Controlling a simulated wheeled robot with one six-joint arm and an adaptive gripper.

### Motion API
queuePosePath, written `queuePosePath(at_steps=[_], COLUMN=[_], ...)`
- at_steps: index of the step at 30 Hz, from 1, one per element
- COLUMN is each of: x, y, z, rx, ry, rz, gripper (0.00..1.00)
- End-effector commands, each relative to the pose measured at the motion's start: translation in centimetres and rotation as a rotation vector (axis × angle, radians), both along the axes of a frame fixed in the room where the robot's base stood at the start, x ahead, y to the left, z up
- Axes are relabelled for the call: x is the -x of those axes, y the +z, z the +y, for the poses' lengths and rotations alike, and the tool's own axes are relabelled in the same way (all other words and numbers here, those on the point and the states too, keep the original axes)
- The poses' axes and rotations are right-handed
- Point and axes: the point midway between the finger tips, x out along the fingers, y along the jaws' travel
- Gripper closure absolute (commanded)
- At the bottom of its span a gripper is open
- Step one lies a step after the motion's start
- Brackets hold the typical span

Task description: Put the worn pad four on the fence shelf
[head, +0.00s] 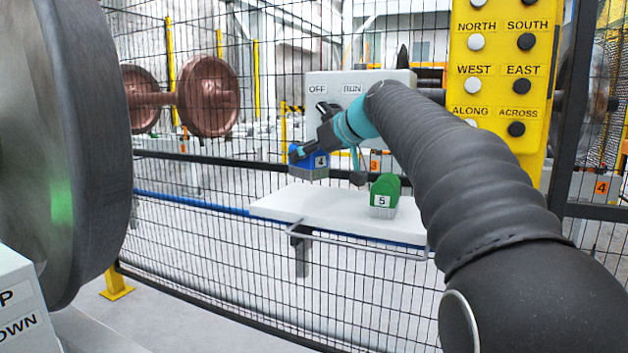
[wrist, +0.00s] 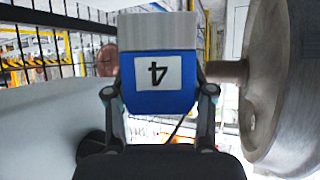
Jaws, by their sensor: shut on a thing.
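My gripper (head: 304,153) is shut on a blue pad marked 4 (head: 318,163), which has a grey face on its lower side. In the wrist view the pad (wrist: 158,85) sits between my two fingers (wrist: 158,92), its number upside down. In the head view the pad is in the air above the left part of the white fence shelf (head: 320,210), apart from it. A green pad marked 5 (head: 385,195) stands on the right part of the shelf. My arm hides some of the fence behind it.
A grey OFF/RUN box (head: 345,90) and a yellow panel with knobs (head: 497,80) are on the fence above the shelf. A large steel wheel (head: 70,130) stands at the left. The shelf's left and middle are bare. Orange tags 3 and 4 (head: 601,187) show beyond the mesh.

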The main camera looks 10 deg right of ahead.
Motion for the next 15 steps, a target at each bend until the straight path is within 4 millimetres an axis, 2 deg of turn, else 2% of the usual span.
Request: queuePosePath(at_steps=[7,9,15], x=[-2.6,-2.5,-2.4], y=[0.1,-1.1,-2.8], z=[-2.0,-1.9,-1.8], rx=[0.000,0.000,-0.001], ry=[-0.001,0.000,0.000], rz=[0.000,0.001,-0.001], gripper=[0.97,0.97,0.97])
